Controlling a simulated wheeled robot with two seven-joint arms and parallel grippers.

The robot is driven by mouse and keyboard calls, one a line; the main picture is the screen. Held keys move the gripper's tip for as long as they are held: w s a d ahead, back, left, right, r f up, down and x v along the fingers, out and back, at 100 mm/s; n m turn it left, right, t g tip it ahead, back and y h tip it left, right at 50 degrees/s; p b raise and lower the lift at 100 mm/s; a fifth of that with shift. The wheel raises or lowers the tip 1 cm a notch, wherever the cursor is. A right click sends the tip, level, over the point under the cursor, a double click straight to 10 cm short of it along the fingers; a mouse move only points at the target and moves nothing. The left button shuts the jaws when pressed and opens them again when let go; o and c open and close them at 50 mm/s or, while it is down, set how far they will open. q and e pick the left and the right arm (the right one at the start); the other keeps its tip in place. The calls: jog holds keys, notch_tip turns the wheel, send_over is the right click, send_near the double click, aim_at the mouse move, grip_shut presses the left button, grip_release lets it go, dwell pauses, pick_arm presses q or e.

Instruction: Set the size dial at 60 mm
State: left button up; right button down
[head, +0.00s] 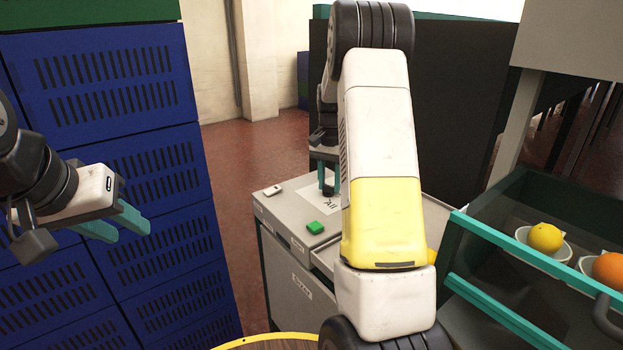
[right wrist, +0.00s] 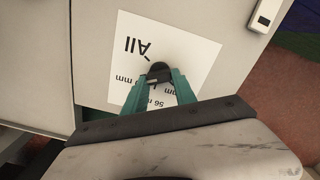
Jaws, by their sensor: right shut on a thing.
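The size dial is a small black knob (right wrist: 159,72) on a white label card (right wrist: 181,48) on the grey sorter top. In the right wrist view the card reads "All", "56 mm" and another mm mark partly covered. My right gripper (right wrist: 158,80) has its teal fingers shut on the knob. Which mark the knob points to cannot be told. In the head view the knob (head: 328,190) and card (head: 314,200) are partly hidden behind my right arm. My left gripper (head: 122,222) is empty, its teal fingers apart, in front of blue crates at the left.
A green button (head: 315,227) and a small white switch (head: 274,190) sit on the sorter top (head: 290,206). Stacked blue crates (head: 120,150) stand left. At the right, a teal-railed conveyor (head: 500,283) carries a yellow fruit (head: 545,238) and an orange (head: 611,270) in white cups.

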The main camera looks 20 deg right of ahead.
jog(key=shift+r, duration=0.1)
jog(key=c, duration=1)
grip_release()
jog(key=shift+r, duration=3.85)
